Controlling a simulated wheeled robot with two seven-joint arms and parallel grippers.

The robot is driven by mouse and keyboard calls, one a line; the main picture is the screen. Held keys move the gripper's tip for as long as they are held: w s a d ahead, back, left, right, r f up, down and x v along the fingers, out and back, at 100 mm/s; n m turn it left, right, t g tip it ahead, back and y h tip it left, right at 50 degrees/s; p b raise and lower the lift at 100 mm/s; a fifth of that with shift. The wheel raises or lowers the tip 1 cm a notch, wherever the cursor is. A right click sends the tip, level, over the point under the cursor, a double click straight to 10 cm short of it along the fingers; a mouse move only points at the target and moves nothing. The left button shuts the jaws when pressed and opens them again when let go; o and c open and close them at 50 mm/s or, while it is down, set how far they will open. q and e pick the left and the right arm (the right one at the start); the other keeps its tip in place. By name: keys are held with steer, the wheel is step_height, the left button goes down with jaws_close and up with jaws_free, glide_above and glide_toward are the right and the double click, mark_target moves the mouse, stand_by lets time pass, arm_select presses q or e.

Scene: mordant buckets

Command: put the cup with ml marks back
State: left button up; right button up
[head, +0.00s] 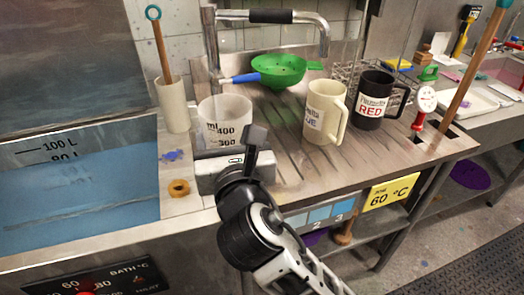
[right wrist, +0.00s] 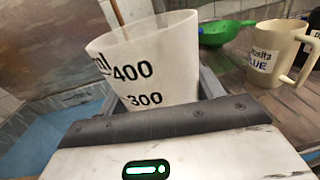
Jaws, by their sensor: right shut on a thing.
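The translucent white cup with black ml marks (head: 224,114) is at the left end of the wooden drainboard in the head view. It fills the middle of the right wrist view (right wrist: 155,60), where "400" and "300" show. My right gripper (head: 228,143) is shut on the lower part of this cup. The cup looks roughly upright in the head view. Its base is hidden behind my gripper, so I cannot tell if it touches the surface. My left gripper is not in view.
A cream jug (head: 324,118) and a black RED jug (head: 375,98) stand to the right. A green strainer (head: 279,70) lies behind, under a metal tap (head: 322,40). A holder with a stick (head: 172,105) and a brass ring (head: 179,188) are left, beside the blue bath (head: 80,185).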

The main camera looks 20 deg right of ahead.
steer(key=w+d+f, duration=0.4)
steer(key=w+d+f+b, duration=0.1)
steer(key=w+d+f, duration=0.3)
steer(key=f, duration=0.1)
steer(key=shift+w+d, duration=0.2)
steer(key=shift+d, duration=0.2)
step_height(320, 180, down, 3)
steer(key=shift+w+d+f+b, duration=0.15)
steer(key=shift+f+b, duration=0.05)
steer(key=shift+b, duration=0.55)
steer(key=shift+f, duration=0.25)
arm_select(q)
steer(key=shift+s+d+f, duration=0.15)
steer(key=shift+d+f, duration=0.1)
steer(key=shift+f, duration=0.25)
arm_select(e)
steer(key=o, duration=1.1)
steer(key=shift+o, duration=0.2)
